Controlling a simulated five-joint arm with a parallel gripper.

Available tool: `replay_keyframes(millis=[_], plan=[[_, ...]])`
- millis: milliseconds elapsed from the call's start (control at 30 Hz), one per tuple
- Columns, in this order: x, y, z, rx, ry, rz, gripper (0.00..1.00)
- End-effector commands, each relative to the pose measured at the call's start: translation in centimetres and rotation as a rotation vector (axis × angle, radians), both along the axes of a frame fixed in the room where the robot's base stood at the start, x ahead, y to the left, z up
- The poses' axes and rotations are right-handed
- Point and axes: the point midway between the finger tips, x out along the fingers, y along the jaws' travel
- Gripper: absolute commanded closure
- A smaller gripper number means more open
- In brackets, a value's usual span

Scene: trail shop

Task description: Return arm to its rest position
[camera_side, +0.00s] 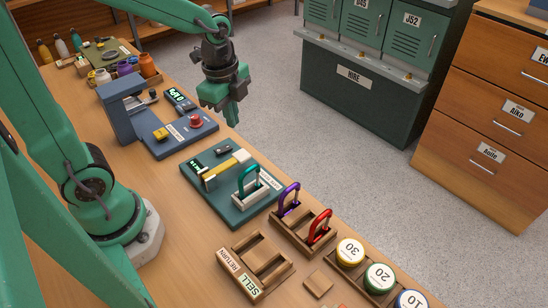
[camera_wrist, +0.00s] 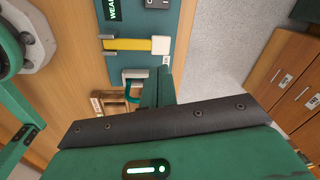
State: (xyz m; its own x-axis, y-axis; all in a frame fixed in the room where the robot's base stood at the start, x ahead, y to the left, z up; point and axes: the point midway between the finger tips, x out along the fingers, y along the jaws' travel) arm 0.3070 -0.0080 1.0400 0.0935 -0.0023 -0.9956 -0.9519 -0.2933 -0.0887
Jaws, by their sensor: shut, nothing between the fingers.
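My gripper (camera_side: 232,108) is green and dark grey. In the side view it hangs fingers-down above the far edge of the bench, near the press-like blue station. Its fingers are together with nothing between them. In the wrist view the shut fingers (camera_wrist: 158,88) point up the picture, past the teal board. My arm reaches over from its base at the left of the bench. The gripper touches nothing that I can see.
A teal board (camera_side: 213,204) holds a yellow bar and a teal-handled carabiner (camera_side: 248,183). The blue station (camera_side: 122,112) has a red button. A wooden rack (camera_side: 282,232) holds purple and red carabiners. Numbered round weights (camera_side: 380,278) stand nearby. Green lockers (camera_side: 355,85) and wooden drawers (camera_side: 490,130) stand beyond open floor.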

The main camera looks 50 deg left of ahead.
Motion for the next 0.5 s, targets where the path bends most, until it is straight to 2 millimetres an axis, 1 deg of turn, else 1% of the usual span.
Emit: replay_keyframes(millis=[33, 200, 500], plan=[[-0.4, 0.1, 0.8, -0.007, -0.025, 0.062, 1.00], [-1.8, 0.2, 3.1, -0.045, -0.102, 0.302, 1.00], [-4.7, 0.5, 6.3, -0.157, -0.224, 0.723, 1.00]])
